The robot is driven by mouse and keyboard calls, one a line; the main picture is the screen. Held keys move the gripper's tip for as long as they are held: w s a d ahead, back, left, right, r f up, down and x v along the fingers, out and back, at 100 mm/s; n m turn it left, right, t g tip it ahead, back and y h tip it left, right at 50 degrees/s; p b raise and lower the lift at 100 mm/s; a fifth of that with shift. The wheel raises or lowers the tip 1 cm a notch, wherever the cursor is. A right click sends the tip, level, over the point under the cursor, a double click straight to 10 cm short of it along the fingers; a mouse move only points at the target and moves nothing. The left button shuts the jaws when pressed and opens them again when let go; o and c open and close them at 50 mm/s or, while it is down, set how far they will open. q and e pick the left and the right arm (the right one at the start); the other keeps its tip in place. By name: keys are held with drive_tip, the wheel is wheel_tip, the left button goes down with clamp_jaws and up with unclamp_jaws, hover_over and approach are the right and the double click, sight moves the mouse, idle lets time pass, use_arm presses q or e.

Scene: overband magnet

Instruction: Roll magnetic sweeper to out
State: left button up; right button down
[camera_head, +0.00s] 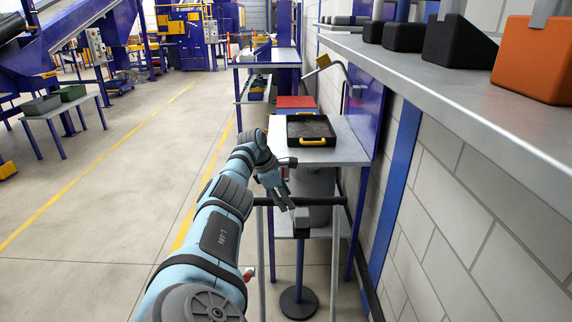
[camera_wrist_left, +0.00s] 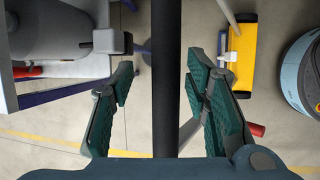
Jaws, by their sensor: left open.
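The sweeper's handle shows in the head view as a black crossbar (camera_head: 322,201) on two upright grey tubes in front of the near workbench. My left gripper (camera_head: 284,196) is at the left part of this bar. In the left wrist view the black bar (camera_wrist_left: 167,70) runs between the two open fingers of my left gripper (camera_wrist_left: 160,85), with clear gaps on both sides. A yellow body (camera_wrist_left: 240,55) with a grey tube shows on the floor there and looks like the sweeper's head. My right gripper is not in view.
The near workbench (camera_head: 348,150) carries a black tray (camera_head: 311,130) with yellow handles. A grey shelf (camera_head: 455,90) with dark and orange blocks and a brick wall bound the right side. A blue post with a dark round foot (camera_head: 298,303) stands below. The floor (camera_head: 110,200) at left is open.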

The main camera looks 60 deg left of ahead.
use_arm(q)
drive_tip(key=v, duration=1.2)
